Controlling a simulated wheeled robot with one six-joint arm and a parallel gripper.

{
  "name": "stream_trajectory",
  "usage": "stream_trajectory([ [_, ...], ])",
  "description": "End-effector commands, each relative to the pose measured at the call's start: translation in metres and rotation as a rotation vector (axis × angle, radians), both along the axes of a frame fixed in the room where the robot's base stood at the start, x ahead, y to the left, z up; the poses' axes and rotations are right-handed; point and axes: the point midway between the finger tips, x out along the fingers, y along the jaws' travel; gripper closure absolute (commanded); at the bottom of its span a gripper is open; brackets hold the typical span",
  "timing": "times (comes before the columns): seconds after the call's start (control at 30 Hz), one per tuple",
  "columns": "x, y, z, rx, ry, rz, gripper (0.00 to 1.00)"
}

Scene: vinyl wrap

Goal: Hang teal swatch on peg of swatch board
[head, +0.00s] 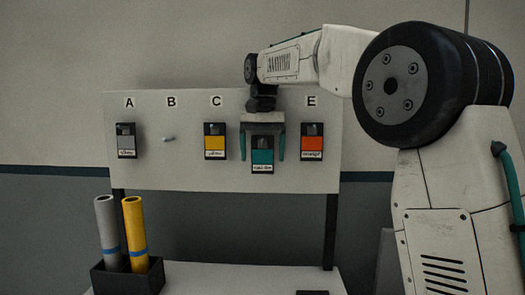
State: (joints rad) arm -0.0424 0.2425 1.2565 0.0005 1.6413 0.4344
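The teal swatch (262,156) is upright in front of the swatch board (185,178), between the yellow and orange swatches. It sits a little lower in the picture than they do. My gripper (262,157) is over it from above, with one teal finger on each side. A narrow gap shows between each finger and the swatch, so the gripper looks open around it. The gripper hides the label between C and E and any peg there. I cannot tell whether the swatch hangs on a peg. A bare peg (168,139) shows under B.
A grey swatch (126,140) hangs under A, a yellow swatch (215,141) under C and an orange swatch (312,141) under E. A black box (128,278) with grey and yellow rolls stands at the lower left on a white table (225,279).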

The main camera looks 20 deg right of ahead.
Motion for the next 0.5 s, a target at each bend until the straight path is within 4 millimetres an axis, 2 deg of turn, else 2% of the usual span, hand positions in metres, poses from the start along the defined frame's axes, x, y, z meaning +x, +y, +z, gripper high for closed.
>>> stream_trajectory([
  [0.03, 0.003, -0.002, -0.005, -0.002, 0.002, -0.002, 0.2],
  [0.27, 0.003, -0.002, -0.004, -0.002, 0.003, -0.002, 0.2],
  [0.37, 0.004, -0.002, 0.004, -0.002, 0.0, -0.002, 0.2],
  [0.5, 0.003, -0.002, 0.03, -0.003, -0.01, -0.002, 0.2],
])
